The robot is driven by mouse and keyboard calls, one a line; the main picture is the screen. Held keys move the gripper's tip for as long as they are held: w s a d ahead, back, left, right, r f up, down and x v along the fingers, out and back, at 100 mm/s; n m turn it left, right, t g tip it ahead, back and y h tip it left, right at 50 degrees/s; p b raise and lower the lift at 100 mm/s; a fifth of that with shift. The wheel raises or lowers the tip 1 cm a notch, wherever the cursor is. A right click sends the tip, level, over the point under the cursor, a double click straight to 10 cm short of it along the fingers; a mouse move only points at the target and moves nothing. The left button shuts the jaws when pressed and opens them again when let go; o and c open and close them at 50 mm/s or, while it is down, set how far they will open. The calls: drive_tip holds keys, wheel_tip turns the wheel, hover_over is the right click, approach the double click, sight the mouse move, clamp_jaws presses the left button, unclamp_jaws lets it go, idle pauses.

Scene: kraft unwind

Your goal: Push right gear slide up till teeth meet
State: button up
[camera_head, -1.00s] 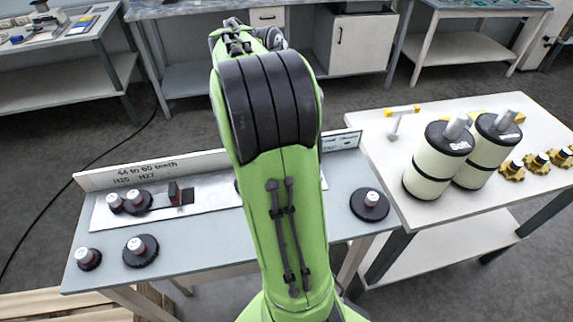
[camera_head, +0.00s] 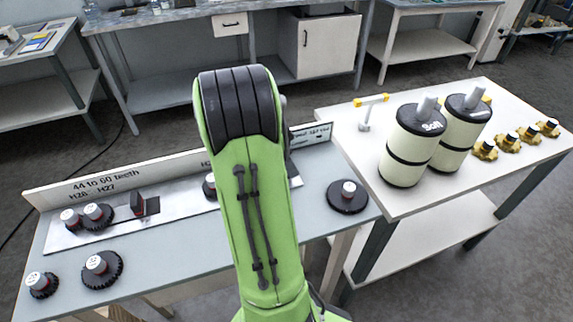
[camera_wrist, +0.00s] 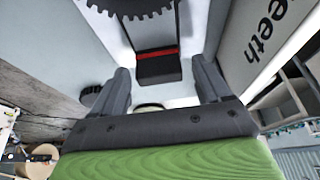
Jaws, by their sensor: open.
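In the wrist view, a toothed gear (camera_wrist: 135,8) and a black block with a red stripe (camera_wrist: 158,68) lie ahead. My gripper (camera_wrist: 160,72) is open, with the block seen between its fingers. I cannot tell contact.
A lettered backboard (camera_head: 120,180) runs behind the plate. The white table at right holds two cream rolls (camera_head: 408,150) (camera_head: 455,140), yellow knobs (camera_head: 497,147) and a yellow-topped stand (camera_head: 368,108).

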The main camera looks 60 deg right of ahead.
drive_tip(key=shift+s+d+f, duration=0.15)
drive_tip(key=shift+f, duration=0.3)
drive_tip(key=c, duration=0.7)
drive_tip(key=shift+w+a+b, duration=0.3)
drive_tip(key=shift+w+a, duration=0.15)
drive_tip(key=shift+w, duration=0.1)
drive_tip(key=shift+c, duration=0.2)
drive_tip(key=shift+w+a+r, duration=0.1)
drive_tip(key=shift+w+a, duration=0.1)
drive_tip(key=shift+a, duration=0.1)
drive_tip(key=o, duration=0.7)
drive_tip(key=shift+o, duration=0.2)
